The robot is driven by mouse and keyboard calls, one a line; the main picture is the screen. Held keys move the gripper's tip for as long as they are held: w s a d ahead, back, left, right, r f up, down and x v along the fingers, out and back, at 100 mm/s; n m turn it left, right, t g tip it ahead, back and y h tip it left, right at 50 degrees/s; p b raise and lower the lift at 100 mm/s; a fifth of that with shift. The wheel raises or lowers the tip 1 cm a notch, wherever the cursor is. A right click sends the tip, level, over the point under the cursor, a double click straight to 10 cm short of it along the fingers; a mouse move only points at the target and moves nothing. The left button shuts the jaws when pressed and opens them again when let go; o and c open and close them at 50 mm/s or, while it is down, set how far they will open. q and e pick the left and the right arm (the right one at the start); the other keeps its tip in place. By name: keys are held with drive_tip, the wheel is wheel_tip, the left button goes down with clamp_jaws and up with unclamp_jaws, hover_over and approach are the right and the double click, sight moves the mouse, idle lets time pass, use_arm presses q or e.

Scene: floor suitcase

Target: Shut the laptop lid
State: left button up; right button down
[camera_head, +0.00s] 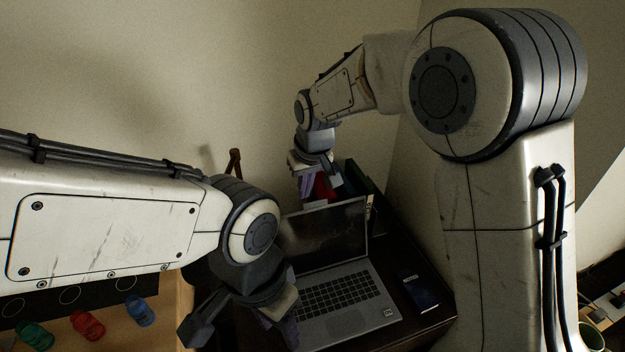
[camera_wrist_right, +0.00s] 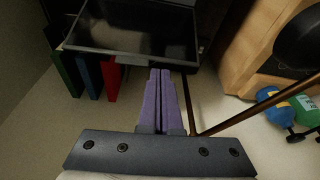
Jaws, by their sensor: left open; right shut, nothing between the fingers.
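The laptop stands open on a dark desk in the head view, with its black screen (camera_head: 322,236) raised and its keyboard base (camera_head: 345,302) flat. My left gripper (camera_head: 242,335) is open and empty at the left edge of the keyboard base, partly covering it. My right gripper (camera_head: 307,192) is behind the top edge of the screen, pointing down. In the right wrist view its purple fingers (camera_wrist_right: 163,98) are shut with nothing between them. A dark panel (camera_wrist_right: 135,32) past the fingertips looks like the lid; I cannot tell whether they touch.
Red, blue and green books (camera_wrist_right: 110,78) stand behind the lid. A brown rod (camera_head: 234,162) rises at the back left. Red, green and blue bottles (camera_head: 88,325) are at lower left. The wall is close behind the desk.

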drive_tip(key=w+d+f+m+t, duration=0.1)
drive_tip(key=w+d+f, duration=0.1)
drive_tip(key=w, duration=0.7)
wheel_tip(320, 180, down, 8)
drive_tip(key=p, duration=0.6)
drive_tip(key=shift+s+r+p, duration=0.15)
drive_tip(key=shift+p, duration=0.25)
